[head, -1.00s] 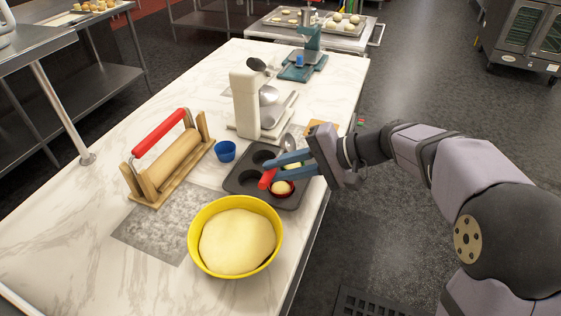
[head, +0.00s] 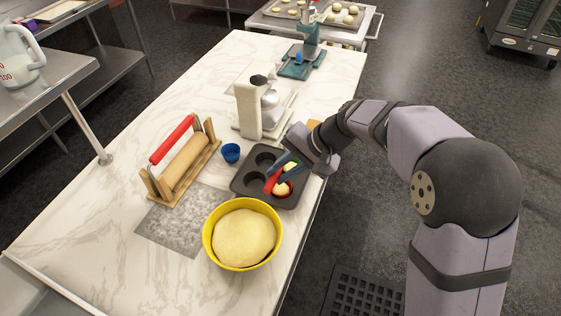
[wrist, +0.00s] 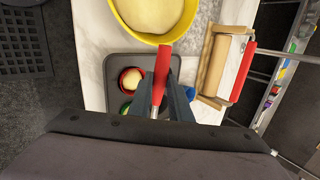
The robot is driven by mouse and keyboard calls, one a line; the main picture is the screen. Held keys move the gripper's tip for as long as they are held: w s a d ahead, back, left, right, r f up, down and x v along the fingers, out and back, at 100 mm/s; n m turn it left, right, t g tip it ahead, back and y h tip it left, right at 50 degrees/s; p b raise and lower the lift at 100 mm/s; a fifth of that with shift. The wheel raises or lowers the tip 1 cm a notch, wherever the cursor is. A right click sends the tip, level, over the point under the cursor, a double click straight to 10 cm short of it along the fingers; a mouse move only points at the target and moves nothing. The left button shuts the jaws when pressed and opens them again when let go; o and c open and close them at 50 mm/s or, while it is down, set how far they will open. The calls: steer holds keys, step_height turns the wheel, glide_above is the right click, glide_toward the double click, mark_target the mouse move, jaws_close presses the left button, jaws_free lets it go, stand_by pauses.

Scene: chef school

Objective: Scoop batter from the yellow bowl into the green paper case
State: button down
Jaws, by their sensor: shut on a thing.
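The yellow bowl (head: 208,232) holds a large pale mound of batter (head: 243,238) at the table's near end. My gripper (head: 280,172) is shut on a red-handled scoop (wrist: 162,68) above the dark muffin tin (head: 247,183). The scoop's red handle points toward the yellow bowl, and its bowl end is hidden behind my gripper. The green paper case (wrist: 125,107) sits in the tin, mostly covered by my gripper. A pale lump (head: 290,167) shows at the green case in the head view. A red case (wrist: 122,87) beside it holds a pale lump.
A blue cup (head: 231,153) stands left of the tin. A rolling pin with a red handle on a wooden stand (head: 183,163) is further left. A white stand (head: 247,110) and a teal device (head: 300,62) stand behind. A floury patch (head: 180,225) lies left of the bowl.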

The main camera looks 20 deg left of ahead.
steer(key=shift+r+h+p, duration=0.65)
steer(key=shift+h+p, duration=0.15)
steer(key=shift+p, duration=1.95)
steer(key=h+p, duration=0.1)
steer(key=p, duration=0.3)
steer(key=h+p, duration=0.1)
steer(key=p, duration=0.4)
steer(key=shift+r, duration=0.4)
steer(key=shift+a+t+h+p, duration=0.1)
steer(key=shift+t+h+p, duration=0.2)
steer(key=shift+h, duration=0.4)
steer(key=shift+f, duration=0.1)
